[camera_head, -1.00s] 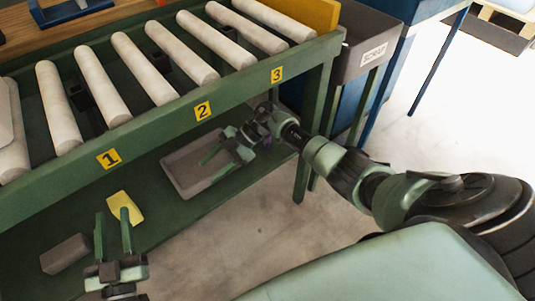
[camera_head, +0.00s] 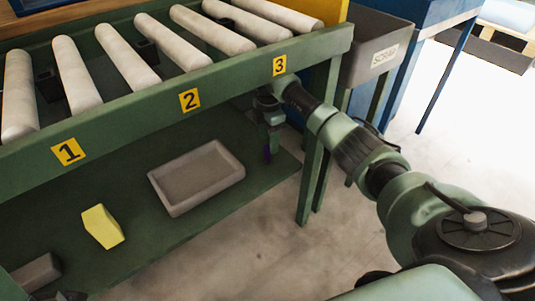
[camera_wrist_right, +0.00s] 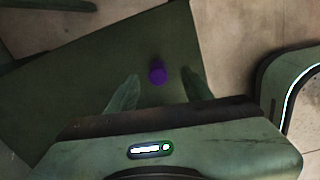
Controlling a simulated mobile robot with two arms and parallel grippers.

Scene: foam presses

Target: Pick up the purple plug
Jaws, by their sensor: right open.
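The purple plug (camera_head: 267,154) stands on the right part of the green lower shelf, partly hidden by my right gripper in the head view. In the right wrist view the plug (camera_wrist_right: 157,73) shows as a small purple disc between the two fingers. My right gripper (camera_head: 270,138) is open and points down at the plug from above, below the number 3 label. In the wrist view my right gripper's (camera_wrist_right: 159,82) fingers lie on either side of the plug, with gaps to both. Only a sliver of my left gripper (camera_head: 70,296) shows at the bottom left.
A grey tray (camera_head: 162,194) lies on the green shelf (camera_head: 120,172), left of the plug. A yellow block (camera_head: 102,227) and a grey block (camera_head: 36,272) lie farther left. The roller frame (camera_head: 225,86) is overhead; its green leg (camera_head: 309,170) stands to the right.

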